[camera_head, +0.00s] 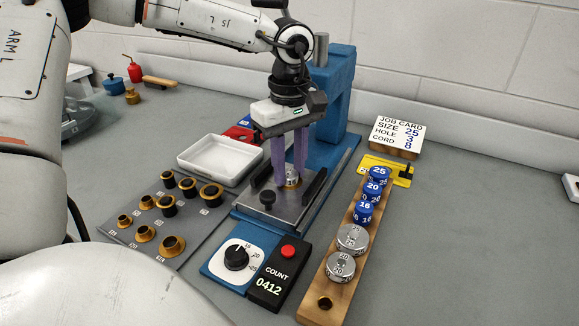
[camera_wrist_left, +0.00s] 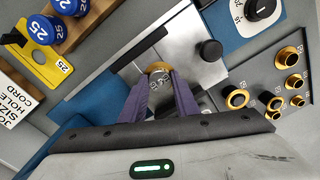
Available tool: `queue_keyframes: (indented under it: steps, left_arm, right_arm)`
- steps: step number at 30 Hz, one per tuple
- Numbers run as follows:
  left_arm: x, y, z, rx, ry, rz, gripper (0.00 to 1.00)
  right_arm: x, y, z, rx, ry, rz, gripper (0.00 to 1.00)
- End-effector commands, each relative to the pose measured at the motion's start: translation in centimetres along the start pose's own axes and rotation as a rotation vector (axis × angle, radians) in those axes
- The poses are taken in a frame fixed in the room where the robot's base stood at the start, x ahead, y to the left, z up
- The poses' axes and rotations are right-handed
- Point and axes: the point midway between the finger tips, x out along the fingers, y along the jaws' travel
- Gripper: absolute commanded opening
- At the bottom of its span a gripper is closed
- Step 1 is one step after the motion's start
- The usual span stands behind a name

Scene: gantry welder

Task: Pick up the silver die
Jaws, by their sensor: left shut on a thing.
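My left gripper (camera_head: 290,168) points down over the steel plate of the blue press (camera_head: 338,95). Its two purple fingers are shut on a small silver die (camera_head: 292,177), with a gold ring (camera_head: 293,184) at its base. In the left wrist view the silver die (camera_wrist_left: 160,82) shows between the fingertips (camera_wrist_left: 160,84), partly hidden, with the gold ring (camera_wrist_left: 157,67) beyond it. I cannot tell whether the die is clear of the plate. Two larger silver pieces (camera_head: 352,238) stand in the wooden rack (camera_head: 327,287). My right gripper is not in view.
Blue numbered pieces (camera_head: 375,190) stand in the rack's far half. A grey board (camera_head: 195,228) with several gold rings and a white tray (camera_head: 218,158) lie left of the press. A dial box (camera_head: 232,262) and counter (camera_head: 277,277) are in front. Open table lies right.

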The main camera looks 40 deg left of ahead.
Motion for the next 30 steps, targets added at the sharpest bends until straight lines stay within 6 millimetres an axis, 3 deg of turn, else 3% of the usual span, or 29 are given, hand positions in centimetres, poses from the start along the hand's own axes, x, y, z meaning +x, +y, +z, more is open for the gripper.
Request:
queue_keyframes:
  steps: [8,21,30]
  left_arm:
    - [-2.4,0.2,0.0,-0.001,0.001,0.006,0.0]
    - [-13.4,0.1,0.0,-0.001,0.003,0.006,0.0]
    - [-17.6,0.1,0.0,0.001,0.001,0.002,0.0]
  right_arm:
    - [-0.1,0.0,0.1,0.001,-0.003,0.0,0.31]
    - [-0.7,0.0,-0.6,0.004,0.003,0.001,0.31]
    - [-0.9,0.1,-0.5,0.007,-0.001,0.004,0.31]
